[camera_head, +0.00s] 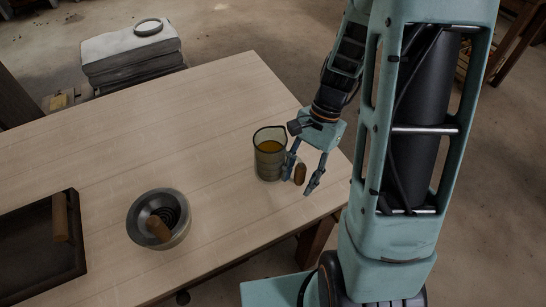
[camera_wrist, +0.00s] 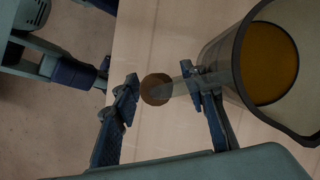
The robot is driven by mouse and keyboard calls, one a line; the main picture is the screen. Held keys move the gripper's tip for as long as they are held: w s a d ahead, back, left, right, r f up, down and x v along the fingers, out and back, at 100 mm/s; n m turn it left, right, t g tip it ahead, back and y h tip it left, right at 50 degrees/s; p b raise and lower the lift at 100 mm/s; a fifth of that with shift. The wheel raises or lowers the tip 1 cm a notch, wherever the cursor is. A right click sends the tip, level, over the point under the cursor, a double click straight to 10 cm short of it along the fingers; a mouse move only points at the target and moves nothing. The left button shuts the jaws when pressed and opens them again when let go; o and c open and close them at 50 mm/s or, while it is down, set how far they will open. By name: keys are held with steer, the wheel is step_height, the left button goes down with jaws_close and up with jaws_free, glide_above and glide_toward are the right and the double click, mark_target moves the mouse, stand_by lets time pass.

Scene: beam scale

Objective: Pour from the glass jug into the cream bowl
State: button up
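The glass jug (camera_head: 269,163) stands upright on the table near its right edge, with amber liquid inside. Its brown handle (camera_head: 300,174) points toward my gripper (camera_head: 298,183). In the wrist view, the jug (camera_wrist: 240,60) is at the right, and the round brown handle end (camera_wrist: 154,90) lies between my two open fingers (camera_wrist: 160,76). The right finger is close to the handle's stem; I cannot tell whether it touches. A gap shows on the left side. A bowl (camera_head: 176,236), looking grey rather than cream, stands left of the jug with a brown wooden tool in it.
A dark tray (camera_head: 40,286) with a wooden piece on its rim lies at the table's left. The table (camera_head: 190,120) is clear between bowl and jug and behind them. A grey stack (camera_head: 130,55) with a ring on top stands beyond the far edge.

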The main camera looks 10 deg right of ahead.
mark_target(303, 163)
jaws_close()
steer(key=shift+r, duration=0.1)
stand_by(0.4)
steer(key=shift+r+p, duration=0.8)
step_height(303, 163, up, 2)
steer(key=shift+p, duration=0.85)
steer(key=s+d+r+p, duration=0.2)
steer(key=s+r+p, duration=0.1)
steer(key=s+r, duration=0.6)
steer(key=shift+s, duration=2.4)
